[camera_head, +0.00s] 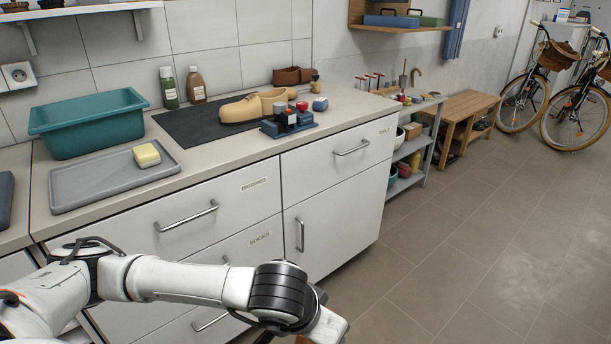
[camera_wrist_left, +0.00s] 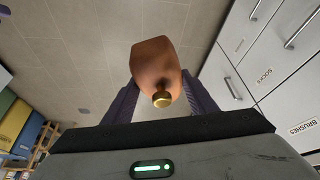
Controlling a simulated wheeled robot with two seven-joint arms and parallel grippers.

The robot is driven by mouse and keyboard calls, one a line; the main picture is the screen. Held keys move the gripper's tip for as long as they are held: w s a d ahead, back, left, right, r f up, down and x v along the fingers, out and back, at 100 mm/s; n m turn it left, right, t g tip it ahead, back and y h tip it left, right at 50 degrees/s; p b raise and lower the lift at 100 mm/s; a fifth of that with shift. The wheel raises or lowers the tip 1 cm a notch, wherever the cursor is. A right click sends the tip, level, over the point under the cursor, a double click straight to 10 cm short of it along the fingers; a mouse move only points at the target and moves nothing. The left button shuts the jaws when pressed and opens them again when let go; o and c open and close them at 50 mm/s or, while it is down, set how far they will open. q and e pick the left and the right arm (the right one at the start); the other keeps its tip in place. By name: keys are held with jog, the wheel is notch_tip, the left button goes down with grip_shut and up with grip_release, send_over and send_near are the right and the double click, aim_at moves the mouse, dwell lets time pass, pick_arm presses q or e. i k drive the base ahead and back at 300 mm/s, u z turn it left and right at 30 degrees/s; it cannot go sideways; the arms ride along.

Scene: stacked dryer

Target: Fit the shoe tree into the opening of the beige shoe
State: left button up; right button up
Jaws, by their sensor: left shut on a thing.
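The beige shoe (camera_head: 240,110) rests on a dark mat on the counter, its toe to the left; a second beige shape shows just behind its right end. The shoe tree (camera_wrist_left: 155,65) is a smooth orange-brown piece with a brass knob on its near end. My left gripper (camera_wrist_left: 160,88) is shut on it, one dark finger at each side. In the head view my left arm reaches along the bottom, in front of the cabinets and well away from the shoe; its gripper is mostly cut off by the lower edge. My right gripper is not in view.
Beside the shoe stand a blue rack (camera_head: 288,127) with dark bottles, a red item and a blue item. Brown containers (camera_head: 292,76) stand behind. A teal basin (camera_head: 88,122) and a grey tray (camera_head: 110,180) with a yellow sponge (camera_head: 147,155) are left. Cabinet handles (camera_head: 190,216) protrude.

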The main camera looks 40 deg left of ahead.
aim_at(255, 107)
jog(key=z, duration=0.25)
jog(key=i, duration=1.25)
jog(key=u, duration=0.9)
jog(key=i, duration=0.8)
jog(key=u, duration=0.95)
